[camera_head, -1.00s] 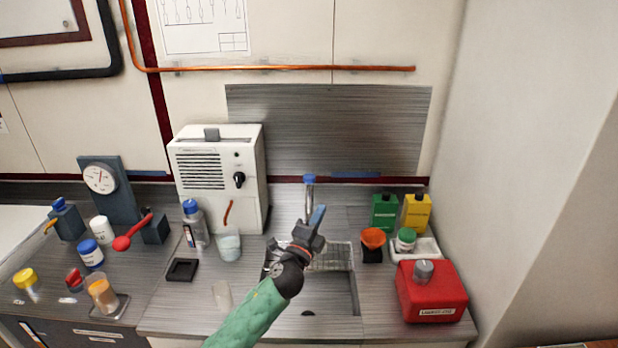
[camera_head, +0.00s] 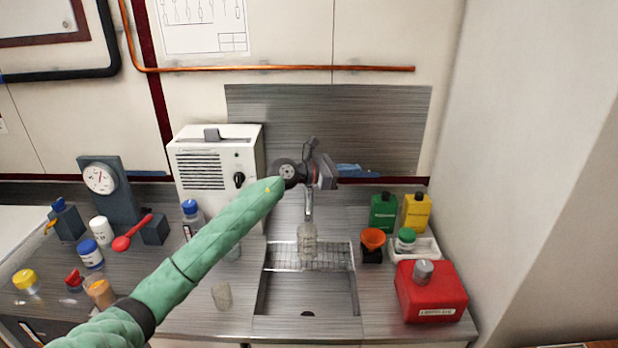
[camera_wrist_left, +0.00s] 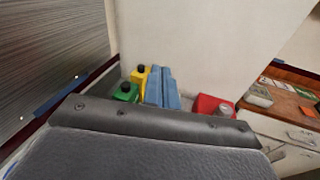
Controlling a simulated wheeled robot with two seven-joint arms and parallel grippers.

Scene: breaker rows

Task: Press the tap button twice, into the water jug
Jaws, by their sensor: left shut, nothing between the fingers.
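The tap (camera_head: 309,205) rises behind the sink; its blue top button is hidden behind my left gripper. The clear water jug (camera_head: 307,240) stands on the wire grating under the spout; I cannot tell how much water it holds. My left gripper (camera_head: 352,170) is in front of the back panel at the height of the tap's top, with its fingers toward the right. Whether it touches the button is hidden. In the left wrist view its blue fingers (camera_wrist_left: 163,88) are together and empty. My right gripper is not in view.
A white box machine (camera_head: 217,165) stands left of the tap. Right of the sink (camera_head: 308,300) are a green bottle (camera_head: 383,213), a yellow bottle (camera_head: 416,212), an orange funnel (camera_head: 373,238) and a red canister (camera_head: 432,295). A clear cup (camera_head: 221,296) stands left of the sink.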

